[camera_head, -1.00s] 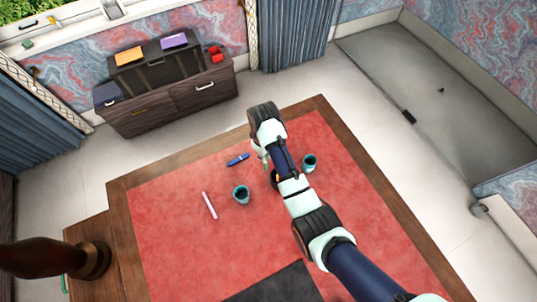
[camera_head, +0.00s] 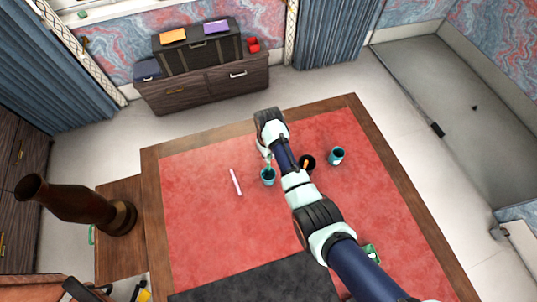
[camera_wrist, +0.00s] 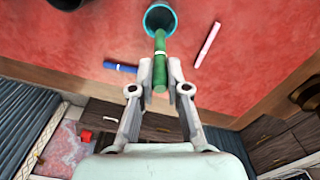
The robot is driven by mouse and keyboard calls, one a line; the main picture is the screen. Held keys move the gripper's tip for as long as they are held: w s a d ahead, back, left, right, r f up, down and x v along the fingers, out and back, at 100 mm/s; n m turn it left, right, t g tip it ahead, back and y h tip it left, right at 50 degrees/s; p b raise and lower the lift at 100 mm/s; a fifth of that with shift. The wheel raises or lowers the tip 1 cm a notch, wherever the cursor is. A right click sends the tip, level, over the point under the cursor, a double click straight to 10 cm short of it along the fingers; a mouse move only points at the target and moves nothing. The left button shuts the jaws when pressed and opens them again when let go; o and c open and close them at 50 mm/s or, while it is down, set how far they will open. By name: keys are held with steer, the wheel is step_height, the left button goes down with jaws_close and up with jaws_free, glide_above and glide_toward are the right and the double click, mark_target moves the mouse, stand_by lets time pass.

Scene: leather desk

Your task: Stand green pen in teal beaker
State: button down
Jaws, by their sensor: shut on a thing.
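My gripper (camera_head: 266,156) is shut on the green pen (camera_wrist: 160,60), with one finger on each side of it in the wrist view (camera_wrist: 159,68). The pen points away from the wrist, and its far end overlaps the mouth of a teal beaker (camera_wrist: 172,22). In the head view this beaker (camera_head: 268,178) stands upright on the red desk top (camera_head: 210,225), directly below my gripper. I cannot tell whether the pen's tip is inside the rim or just above it. A second teal beaker (camera_head: 337,156) stands farther right.
A pink pen (camera_head: 236,182) lies left of the near beaker. A blue pen (camera_wrist: 120,67) lies close by in the wrist view. A dark cup (camera_head: 308,162) stands between the beakers, beside my arm. A green item (camera_head: 372,253) lies right of my arm.

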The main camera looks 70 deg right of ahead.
mark_target(268, 166)
steer(key=shift+f+b, duration=3.7)
steer(key=shift+f, duration=1.35)
steer(key=c, duration=1.1)
jaws_free()
step_height(268, 166, up, 12)
steer(key=shift+r, duration=0.1)
steer(key=shift+w+a, duration=0.1)
